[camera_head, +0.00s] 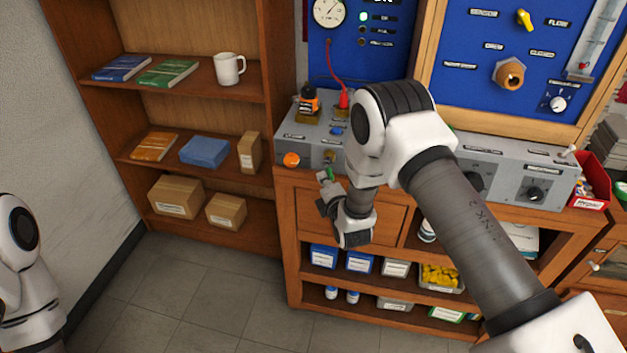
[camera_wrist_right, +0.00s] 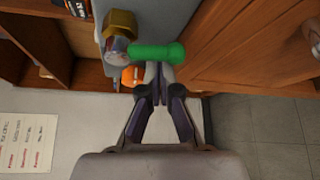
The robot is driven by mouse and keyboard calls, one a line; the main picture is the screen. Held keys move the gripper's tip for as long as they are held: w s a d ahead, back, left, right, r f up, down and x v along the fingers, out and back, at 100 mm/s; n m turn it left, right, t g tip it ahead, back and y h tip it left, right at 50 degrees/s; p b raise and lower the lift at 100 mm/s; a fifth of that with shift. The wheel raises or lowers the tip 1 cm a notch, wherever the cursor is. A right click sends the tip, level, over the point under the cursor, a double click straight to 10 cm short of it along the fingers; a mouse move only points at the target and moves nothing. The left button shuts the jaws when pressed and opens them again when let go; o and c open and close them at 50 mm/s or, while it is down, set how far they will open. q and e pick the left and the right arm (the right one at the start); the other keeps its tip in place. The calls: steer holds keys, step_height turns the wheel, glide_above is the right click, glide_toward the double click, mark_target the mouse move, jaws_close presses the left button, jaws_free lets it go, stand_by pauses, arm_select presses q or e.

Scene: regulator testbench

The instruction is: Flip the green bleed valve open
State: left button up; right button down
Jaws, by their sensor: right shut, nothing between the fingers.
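The green bleed valve handle (camera_wrist_right: 158,52) shows in the right wrist view, sticking out sideways from a metal stem and brass fitting (camera_wrist_right: 120,27) on the front of the grey bench panel. In the head view only a small bit of the green handle (camera_head: 329,174) shows beside my right gripper (camera_head: 326,182). My right gripper also shows in the right wrist view (camera_wrist_right: 159,84); its fingers are shut and empty. The fingertips are right at the green handle, and I cannot tell whether they touch it. Of my left arm, only a white link shows at the left edge; its gripper is out of view.
An orange knob (camera_head: 291,160) sits on the panel left of the valve. A red hose (camera_head: 334,70) runs from the blue board to the bench top. A wooden shelf (camera_head: 268,130) stands to the left. The tiled floor (camera_head: 190,290) in front is clear.

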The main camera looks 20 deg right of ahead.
steer(key=n, duration=0.1)
steer(key=d+n+g, duration=0.1)
steer(key=n+g+h+p, duration=0.1)
steer(key=shift+s+d+r, duration=0.25)
steer(key=shift+s+d, duration=0.1)
steer(key=shift+s, duration=0.05)
steer(key=shift+s+d+g, duration=0.1)
steer(key=shift+g, duration=0.2)
arm_select(q)
steer(key=shift+r, duration=0.75)
arm_select(e)
steer(key=shift+s+d+r, duration=0.1)
steer(key=shift+d, duration=0.05)
steer(key=shift+d+r, duration=0.1)
steer(key=shift+d, duration=0.05)
